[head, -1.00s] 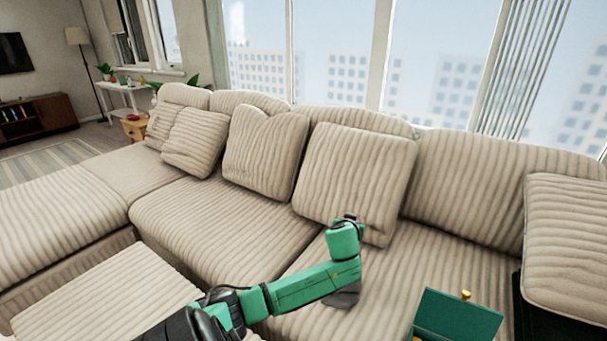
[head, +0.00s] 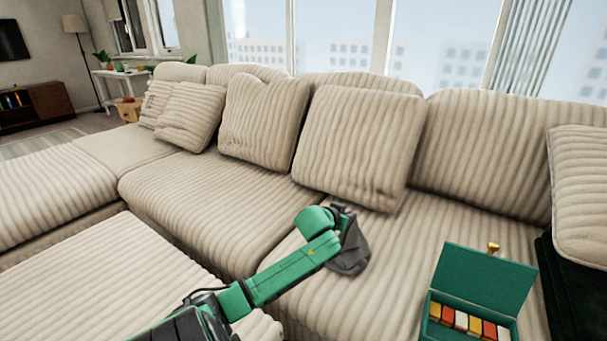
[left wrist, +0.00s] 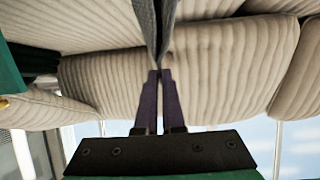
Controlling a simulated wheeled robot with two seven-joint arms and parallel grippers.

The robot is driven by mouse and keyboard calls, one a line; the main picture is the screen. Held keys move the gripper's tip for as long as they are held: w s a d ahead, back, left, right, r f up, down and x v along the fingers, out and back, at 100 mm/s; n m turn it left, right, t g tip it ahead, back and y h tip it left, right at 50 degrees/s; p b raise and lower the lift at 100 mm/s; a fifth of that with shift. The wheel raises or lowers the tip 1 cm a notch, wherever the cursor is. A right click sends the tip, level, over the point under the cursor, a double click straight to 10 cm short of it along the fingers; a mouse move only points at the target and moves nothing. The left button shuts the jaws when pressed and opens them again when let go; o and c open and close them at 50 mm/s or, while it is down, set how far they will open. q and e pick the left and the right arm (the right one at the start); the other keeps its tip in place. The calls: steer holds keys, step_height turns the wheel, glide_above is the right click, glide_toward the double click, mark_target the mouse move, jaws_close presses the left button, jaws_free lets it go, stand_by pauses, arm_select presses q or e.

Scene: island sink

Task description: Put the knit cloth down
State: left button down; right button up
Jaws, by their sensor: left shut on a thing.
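The dark grey knit cloth (head: 350,252) hangs from my left gripper (head: 343,217) over the sofa seat, in front of the large cushion. In the head view I cannot tell whether its lower edge touches the seat. In the left wrist view, my left gripper (left wrist: 160,76) has its two fingers close together, shut on the cloth (left wrist: 155,25), which runs out to the top edge as a narrow fold. My right gripper is not in view.
A green box (head: 484,278) with its lid up and several coloured blocks inside stands on the seat to the right of the cloth. Ribbed cushions (head: 360,140) line the sofa back. The seat (head: 410,245) between cloth and box is clear.

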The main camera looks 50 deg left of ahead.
arm_select(q)
step_height(320, 180, down, 12)
steer(key=b, duration=0.3)
steer(key=shift+r+b, duration=0.1)
steer(key=shift+b, duration=0.25)
steer(key=shift+f, duration=0.25)
steer(key=shift+c, duration=1.5)
jaws_free()
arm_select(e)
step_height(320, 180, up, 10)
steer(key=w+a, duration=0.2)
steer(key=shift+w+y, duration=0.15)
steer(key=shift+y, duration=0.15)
arm_select(q)
steer(key=shift+s+d+r, duration=0.1)
steer(key=shift+s, duration=0.05)
steer(key=p+v, duration=0.5)
steer(key=v, duration=0.9)
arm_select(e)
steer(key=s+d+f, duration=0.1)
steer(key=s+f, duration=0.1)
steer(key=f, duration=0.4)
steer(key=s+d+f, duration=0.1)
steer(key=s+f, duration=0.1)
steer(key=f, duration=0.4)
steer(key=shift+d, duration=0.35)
